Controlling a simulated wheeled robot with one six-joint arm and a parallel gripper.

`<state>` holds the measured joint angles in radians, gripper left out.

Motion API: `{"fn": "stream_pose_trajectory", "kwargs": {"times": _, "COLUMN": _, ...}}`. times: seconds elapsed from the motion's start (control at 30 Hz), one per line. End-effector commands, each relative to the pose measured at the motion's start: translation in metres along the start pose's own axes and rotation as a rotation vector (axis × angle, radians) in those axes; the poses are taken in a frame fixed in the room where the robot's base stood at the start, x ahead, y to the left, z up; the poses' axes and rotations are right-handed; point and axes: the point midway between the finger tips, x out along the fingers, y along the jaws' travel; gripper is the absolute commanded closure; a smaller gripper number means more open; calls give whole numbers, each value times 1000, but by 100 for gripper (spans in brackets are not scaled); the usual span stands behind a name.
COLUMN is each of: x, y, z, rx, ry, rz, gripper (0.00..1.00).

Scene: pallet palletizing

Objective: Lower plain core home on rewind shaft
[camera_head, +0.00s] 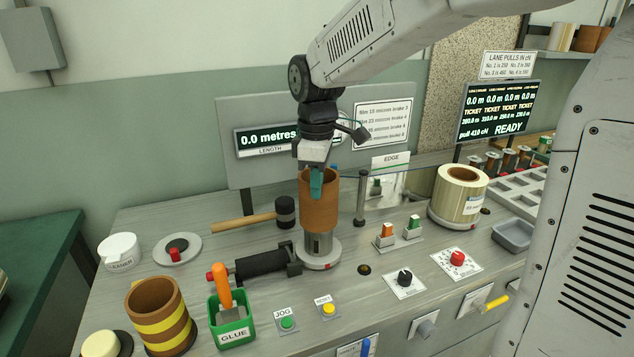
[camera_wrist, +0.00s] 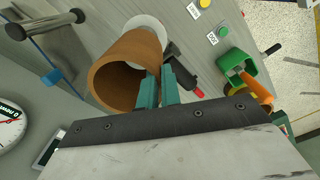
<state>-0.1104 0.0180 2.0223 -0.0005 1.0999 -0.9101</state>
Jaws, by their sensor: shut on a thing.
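The plain core (camera_head: 320,212) is a brown cardboard tube, held upright over the rewind shaft (camera_head: 319,245). My gripper (camera_head: 316,185) is shut on the core's upper rim. In the wrist view its teal fingers (camera_wrist: 162,76) pinch the wall of the core (camera_wrist: 117,52), one inside and one outside. The shaft's metal lower part shows below the core, above its pale round base flange (camera_head: 319,259). A clear gap separates the core's lower edge from the flange. The shaft's top is hidden, so I cannot tell how far the core is around it.
A black roller (camera_head: 262,264) and a mallet (camera_head: 248,221) lie left of the shaft. A thin post (camera_head: 361,198) and a wound roll (camera_head: 458,196) stand to the right. The striped core (camera_head: 160,315), green glue pot (camera_head: 230,323) and buttons are in front.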

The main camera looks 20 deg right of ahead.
Motion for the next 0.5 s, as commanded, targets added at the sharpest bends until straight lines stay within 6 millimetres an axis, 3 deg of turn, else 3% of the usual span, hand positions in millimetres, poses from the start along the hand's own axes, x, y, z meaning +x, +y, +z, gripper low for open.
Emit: {"fn": "stream_pose_trajectory", "kwargs": {"times": 0.5, "x": 7, "y": 0, "z": 0, "rx": 0, "ry": -1, "rz": -1, "gripper": 100}}
